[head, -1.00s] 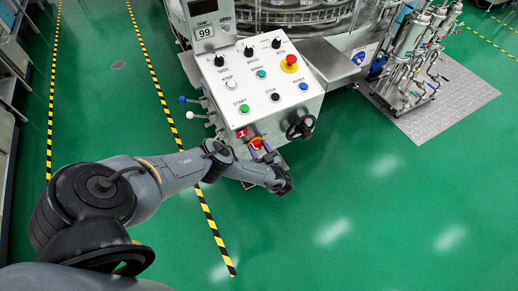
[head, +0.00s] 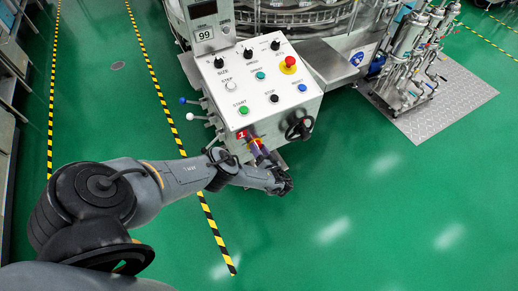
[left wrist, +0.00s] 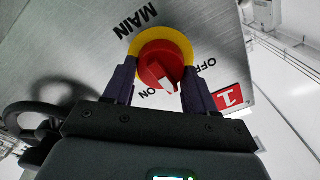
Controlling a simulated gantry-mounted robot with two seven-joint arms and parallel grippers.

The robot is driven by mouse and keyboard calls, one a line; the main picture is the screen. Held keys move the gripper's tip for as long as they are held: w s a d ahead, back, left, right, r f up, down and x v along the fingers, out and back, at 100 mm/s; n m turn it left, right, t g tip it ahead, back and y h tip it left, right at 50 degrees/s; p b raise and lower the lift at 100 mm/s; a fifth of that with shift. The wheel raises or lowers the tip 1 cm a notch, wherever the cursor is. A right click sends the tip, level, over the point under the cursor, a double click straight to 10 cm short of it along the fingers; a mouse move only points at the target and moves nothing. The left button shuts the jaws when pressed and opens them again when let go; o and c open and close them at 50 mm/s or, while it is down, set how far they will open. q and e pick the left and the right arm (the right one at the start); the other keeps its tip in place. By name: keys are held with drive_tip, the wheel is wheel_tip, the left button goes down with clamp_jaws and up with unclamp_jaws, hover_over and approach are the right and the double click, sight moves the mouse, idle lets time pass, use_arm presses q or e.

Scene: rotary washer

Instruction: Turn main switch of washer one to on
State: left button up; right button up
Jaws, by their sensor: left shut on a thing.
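The main switch is a red knob on a yellow ring (left wrist: 160,62), set in the metal side of the washer's control box (head: 262,90). In the left wrist view, the printed MAIN is above it, OFF to its right and ON just below. The knob's white mark points down, close to ON; the fingers hide part of the area. My left gripper (left wrist: 159,88) is shut on the knob, one dark finger on each side. In the head view, my left gripper (head: 258,148) is at the box's lower front face, beside the red "1" label (head: 242,133). My right gripper is not in view.
Buttons and knobs cover the box top, with a red emergency stop (head: 289,63) on it. A black handwheel (head: 300,128) sits right of the switch. Green floor (head: 380,220) is free in front.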

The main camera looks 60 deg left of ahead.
use_arm(q)
drive_tip(key=shift+w+f+m, duration=0.1)
drive_tip(key=shift+m, duration=2.25)
drive_tip(key=shift+f+m, duration=0.1)
drive_tip(key=shift+m, duration=2.25)
drive_tip(key=o, duration=1)
drive_tip(key=shift+d, duration=0.1)
drive_tip(key=d+p, duration=0.1)
drive_tip(key=d, duration=0.9)
drive_tip(key=shift+s+d, duration=0.2)
drive_tip(key=shift+d, duration=0.1)
